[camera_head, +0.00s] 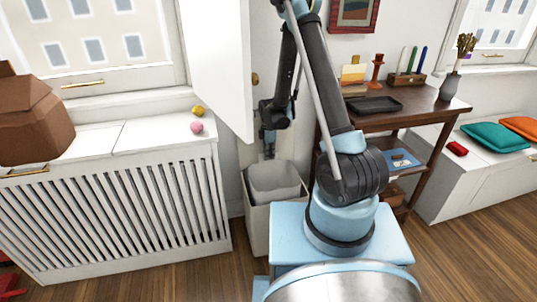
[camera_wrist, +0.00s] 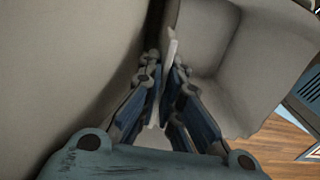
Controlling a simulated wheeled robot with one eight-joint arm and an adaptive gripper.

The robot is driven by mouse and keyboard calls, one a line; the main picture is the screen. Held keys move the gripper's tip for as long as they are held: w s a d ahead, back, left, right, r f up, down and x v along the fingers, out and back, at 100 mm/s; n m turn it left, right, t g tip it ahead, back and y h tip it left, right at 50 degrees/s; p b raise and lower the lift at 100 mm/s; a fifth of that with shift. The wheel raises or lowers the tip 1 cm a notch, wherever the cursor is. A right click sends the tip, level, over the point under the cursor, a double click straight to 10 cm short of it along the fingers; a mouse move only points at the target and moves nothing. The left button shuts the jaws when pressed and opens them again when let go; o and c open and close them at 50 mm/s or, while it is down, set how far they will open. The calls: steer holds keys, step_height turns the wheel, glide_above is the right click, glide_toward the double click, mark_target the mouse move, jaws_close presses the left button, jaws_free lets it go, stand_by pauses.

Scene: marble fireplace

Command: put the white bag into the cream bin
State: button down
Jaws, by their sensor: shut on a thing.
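The cream bin (camera_head: 257,232) stands on the floor between the white radiator cover and the wooden table. The white bag (camera_head: 274,184), greyish and open at the top, sits at the bin's mouth with its lower part hidden by the bin's walls. My gripper (camera_head: 268,154) points down at the bag's far rim. In the wrist view my gripper (camera_wrist: 167,85) is shut on a thin pale rim of the white bag (camera_wrist: 172,50). Whether the bag rests on the bin's floor is hidden.
A white door panel (camera_head: 217,60) stands open left of my arm. The radiator cover (camera_head: 120,205) bears a brown box (camera_head: 32,120) and two small balls. The wooden table (camera_head: 425,108), with a tray and other items on it, is close on the right. Wood floor shows in front.

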steer(key=c, duration=1.7)
jaws_free()
step_height(320, 180, up, 12)
steer(key=shift+w, duration=0.15)
